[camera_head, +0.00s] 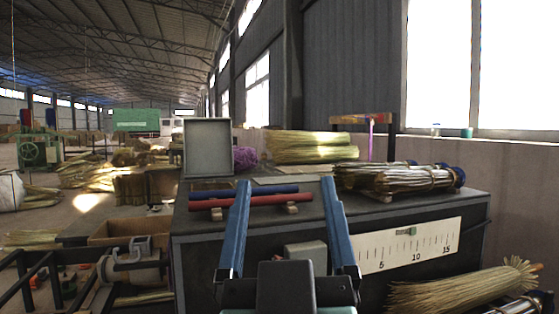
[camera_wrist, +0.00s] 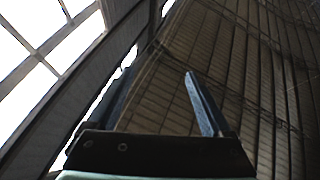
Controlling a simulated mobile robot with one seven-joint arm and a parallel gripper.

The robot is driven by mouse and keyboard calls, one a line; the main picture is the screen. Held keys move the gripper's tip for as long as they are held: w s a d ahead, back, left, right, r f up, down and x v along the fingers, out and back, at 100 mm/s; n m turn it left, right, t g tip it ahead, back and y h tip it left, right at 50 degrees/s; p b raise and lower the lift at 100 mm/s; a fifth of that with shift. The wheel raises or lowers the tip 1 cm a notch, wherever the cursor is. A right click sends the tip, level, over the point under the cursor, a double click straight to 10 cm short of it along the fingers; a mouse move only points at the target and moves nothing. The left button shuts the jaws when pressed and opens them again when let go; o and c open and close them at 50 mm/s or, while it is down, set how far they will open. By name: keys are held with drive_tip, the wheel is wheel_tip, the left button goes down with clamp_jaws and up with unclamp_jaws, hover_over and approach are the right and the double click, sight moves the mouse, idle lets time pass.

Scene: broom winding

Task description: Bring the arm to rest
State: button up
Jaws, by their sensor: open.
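My gripper (camera_head: 285,184) is open and empty. Its two blue fingers stand well apart in front of the workbench in the head view, partly covering the sticks on it. On the dark workbench (camera_head: 202,252) lie a blue stick (camera_head: 213,193) and a red stick (camera_head: 217,203), side by side near the left end. The red stick rests on small wooden blocks (camera_head: 292,209).
A grey upright panel (camera_head: 208,147) stands at the bench's back left. Straw bundles (camera_head: 310,147) and tied brooms (camera_head: 400,178) lie at the back and right. A scale plate (camera_head: 412,244) is on the bench front. A loose broom (camera_head: 450,288) lies low right; a metal frame (camera_head: 35,272) stands lower left.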

drive_tip(key=s+r+t, duration=0.3)
drive_tip(key=s+r, duration=0.3)
drive_tip(key=r, duration=0.1)
drive_tip(key=shift+s+a+r+m, duration=0.15)
drive_tip(key=shift+a+r+m, duration=0.15)
